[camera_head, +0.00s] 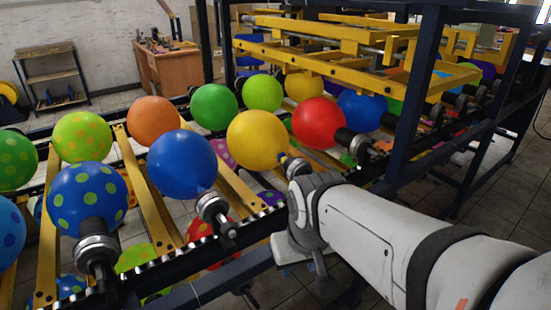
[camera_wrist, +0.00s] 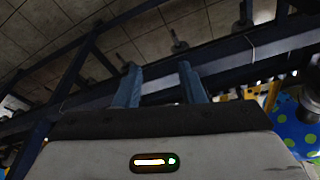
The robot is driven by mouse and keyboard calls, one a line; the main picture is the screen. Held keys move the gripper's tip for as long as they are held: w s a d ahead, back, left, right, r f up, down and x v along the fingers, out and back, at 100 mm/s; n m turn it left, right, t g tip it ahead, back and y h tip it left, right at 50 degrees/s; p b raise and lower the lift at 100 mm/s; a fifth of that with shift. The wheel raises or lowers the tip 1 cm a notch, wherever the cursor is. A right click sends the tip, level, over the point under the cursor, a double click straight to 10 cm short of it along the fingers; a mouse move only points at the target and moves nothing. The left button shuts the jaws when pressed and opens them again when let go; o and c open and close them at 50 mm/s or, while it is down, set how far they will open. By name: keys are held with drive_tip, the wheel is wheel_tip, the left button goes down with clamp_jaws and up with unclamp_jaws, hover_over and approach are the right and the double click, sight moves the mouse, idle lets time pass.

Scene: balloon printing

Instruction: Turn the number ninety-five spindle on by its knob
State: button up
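Several spindles with dark knobs and metal collars line the near rail of the balloon rack. One spindle (camera_head: 97,250) carries a blue balloon with green dots, another (camera_head: 215,210) a plain blue balloon, and another (camera_head: 360,146) a red balloon. The spindle of the yellow balloon (camera_head: 258,140) is partly covered by my arm's end. No number is readable, so I cannot tell which is ninety-five. In the wrist view my gripper (camera_wrist: 160,86) has its two fingers apart with nothing between them. It points at dark rails and floor. In the head view the fingers are mostly hidden below my wrist.
A dark rack rail (camera_wrist: 240,50) crosses close beyond the fingers. A dotted blue balloon (camera_wrist: 295,125) is at the right of the wrist view. A yellow frame (camera_head: 345,50) and a dark post (camera_head: 415,100) stand behind my arm. Tiled floor (camera_head: 480,215) is open at right.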

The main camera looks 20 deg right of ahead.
drive_tip(key=shift+o, duration=0.5)
drive_tip(key=shift+d, duration=0.1)
drive_tip(key=o, duration=0.4)
drive_tip(key=w+d+f+n+t, duration=0.1)
drive_tip(key=w+d+t, duration=0.1)
drive_tip(key=w+d, duration=0.2)
drive_tip(key=w+d+f+n+t+h, duration=0.1)
drive_tip(key=w+d, duration=0.3)
drive_tip(key=w, duration=0.5)
drive_tip(key=w+d+f+n+t+h+p, duration=0.1)
drive_tip(key=w+d+f+n+t, duration=0.2)
drive_tip(key=w+d, duration=0.2)
drive_tip(key=shift+w, duration=1.2)
drive_tip(key=shift+o, duration=0.2)
drive_tip(key=w+d+f+n+t, duration=0.1)
drive_tip(key=w+d+n+t, duration=0.1)
drive_tip(key=w+d+f+n+t+y, duration=0.1)
drive_tip(key=w+d+f, duration=0.1)
drive_tip(key=w+d+f+n+t, duration=0.2)
drive_tip(key=shift+w+d+f+n+t+y+p, duration=0.2)
drive_tip(key=shift+w+n+t+y+p, duration=0.1)
drive_tip(key=shift+p, duration=0.1)
drive_tip(key=shift+d+f+n+t, duration=0.3)
drive_tip(key=shift+n+t, duration=0.2)
drive_tip(key=shift+p+x, duration=1)
drive_tip(key=shift+x, duration=2.95)
drive_tip(key=shift+a+r, duration=0.15)
drive_tip(key=shift+c, duration=0.3)
drive_tip(key=c, duration=0.9)
